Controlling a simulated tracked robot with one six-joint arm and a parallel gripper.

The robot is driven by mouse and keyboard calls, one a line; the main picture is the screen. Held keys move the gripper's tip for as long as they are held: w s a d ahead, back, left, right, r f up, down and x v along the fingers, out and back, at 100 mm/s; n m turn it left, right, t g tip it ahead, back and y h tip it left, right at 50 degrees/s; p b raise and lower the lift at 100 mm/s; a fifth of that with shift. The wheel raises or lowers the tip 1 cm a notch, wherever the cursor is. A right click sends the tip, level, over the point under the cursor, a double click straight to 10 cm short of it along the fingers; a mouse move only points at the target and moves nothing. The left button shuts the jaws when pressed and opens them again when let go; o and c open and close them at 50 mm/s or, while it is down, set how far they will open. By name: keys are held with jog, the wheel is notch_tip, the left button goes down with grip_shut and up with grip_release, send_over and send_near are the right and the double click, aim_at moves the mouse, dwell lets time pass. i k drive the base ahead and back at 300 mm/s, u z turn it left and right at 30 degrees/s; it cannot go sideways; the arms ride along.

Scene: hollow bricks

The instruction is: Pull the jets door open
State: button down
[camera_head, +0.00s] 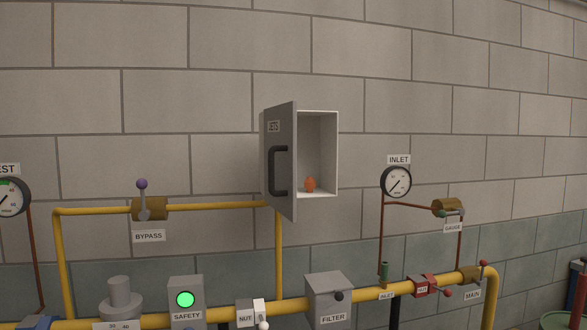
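The jets door (284,190) is a grey panel on a small wall cabinet (329,150). It stands swung well open toward me, hinged on the cabinet's left side. A dark bar handle (273,170) is on its outer face, with a small label (273,126) above it, seen at a steep slant. The cabinet's pale inside shows, with a small orange object (310,185) on its floor. My gripper is not in this view, and nothing touches the door or handle.
A yellow pipe (215,207) with a BYPASS valve (149,208) runs left of the cabinet. Below are a SAFETY box (186,302) with a green light and a FILTER box (329,300). An INLET gauge (396,182) hangs at right. The wall above is bare.

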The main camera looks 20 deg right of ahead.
aim_at(280, 133)
jog(key=k, duration=1.35)
jog(key=u, duration=0.55)
jog(key=i, duration=1.7)
jog(key=z, duration=0.25)
